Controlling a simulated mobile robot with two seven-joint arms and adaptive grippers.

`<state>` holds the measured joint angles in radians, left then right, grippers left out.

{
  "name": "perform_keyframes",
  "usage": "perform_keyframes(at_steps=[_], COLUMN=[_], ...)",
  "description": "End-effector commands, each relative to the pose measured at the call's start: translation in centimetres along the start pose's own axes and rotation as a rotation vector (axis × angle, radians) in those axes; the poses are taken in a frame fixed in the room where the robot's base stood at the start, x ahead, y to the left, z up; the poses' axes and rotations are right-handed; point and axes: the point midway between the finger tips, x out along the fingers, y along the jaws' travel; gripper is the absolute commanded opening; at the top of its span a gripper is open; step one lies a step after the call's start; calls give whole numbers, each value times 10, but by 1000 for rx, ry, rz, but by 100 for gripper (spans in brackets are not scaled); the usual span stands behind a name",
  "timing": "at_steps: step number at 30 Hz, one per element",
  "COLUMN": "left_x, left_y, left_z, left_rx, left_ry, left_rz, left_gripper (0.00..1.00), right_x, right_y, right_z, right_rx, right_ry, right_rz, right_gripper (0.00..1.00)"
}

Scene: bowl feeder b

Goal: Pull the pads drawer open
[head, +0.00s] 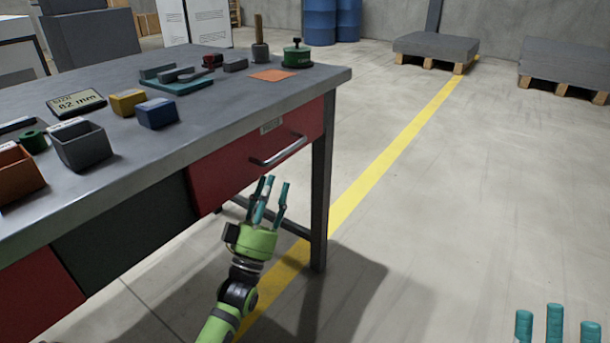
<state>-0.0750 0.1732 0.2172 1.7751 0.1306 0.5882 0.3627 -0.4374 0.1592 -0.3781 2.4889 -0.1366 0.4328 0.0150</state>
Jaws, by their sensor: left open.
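A red drawer (225,172) with a curved metal handle (280,153) and a small label sits under the right end of the workbench top. Its front looks flush with the bench, so it appears closed. The label is too small to read. My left gripper (270,187), green with teal fingers, is open and empty. Its fingers point up just in front of and below the handle, apart from it. My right gripper (556,312) shows only its finger ends at the bottom right corner. They stand apart with nothing between them, far from the drawer.
The grey workbench (225,98) carries a blue bin (157,113), a yellow bin (127,102), a size display (76,103) and small tools. A bench leg (320,190) stands right of the drawer. The floor to the right is clear; pallets (436,48) lie far back.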

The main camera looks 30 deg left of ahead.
Motion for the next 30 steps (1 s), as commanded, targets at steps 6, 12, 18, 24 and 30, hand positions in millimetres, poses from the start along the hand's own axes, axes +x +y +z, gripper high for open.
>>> perform_keyframes(at_steps=[6,12,18,24,30], left_x=[22,53,70,72,72], left_y=[1,1,1,1,1], left_z=[-6,-5,-4,-4,-4], left_rx=[-1,-1,-2,-2,-2], left_ry=[21,17,14,12,12], left_rz=[7,6,5,4,4], left_gripper=[44,44,44,44,0], right_x=[-1,-4,-5,-5,-5], right_y=[1,3,4,4,4], right_z=[-7,-8,-8,-9,-8], right_rx=[0,1,2,3,3], right_ry=[33,59,76,77,77], right_rz=[3,9,12,13,13], right_gripper=[40,40,40,40,40])
